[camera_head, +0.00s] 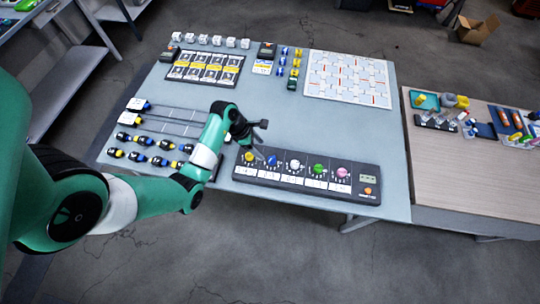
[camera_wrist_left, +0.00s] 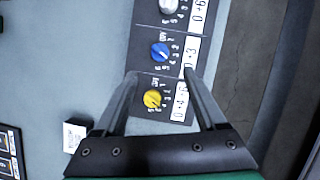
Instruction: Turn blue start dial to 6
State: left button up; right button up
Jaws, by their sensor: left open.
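The blue dial (camera_head: 272,160) is the second knob from the left on a dark control panel (camera_head: 300,198). In the left wrist view, the blue dial (camera_wrist_left: 159,51) sits just beyond my fingertips, with a scale around it and a white label beside it. My left gripper (camera_head: 258,154) is over the panel's left end, its fingers pointing down at the panel. In the left wrist view, my gripper (camera_wrist_left: 161,77) is open and empty, with the yellow dial (camera_wrist_left: 152,98) showing between its fingers. My right gripper is not in view.
The white dial (camera_head: 294,165), green dial (camera_head: 318,170) and pink dial (camera_head: 342,173) continue along the panel, with a small display (camera_head: 368,178) at its right end. Yellow and black connectors (camera_head: 140,156) lie left of my arm.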

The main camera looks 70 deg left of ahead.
aim_at(271, 158)
pick_arm(q)
jog(key=b+x, duration=0.3)
jog(key=x, duration=0.6)
jog(key=shift+d, duration=0.1)
jog(key=shift+w+f+b, duration=0.3)
jog(key=shift+f, duration=0.2)
grip_shut()
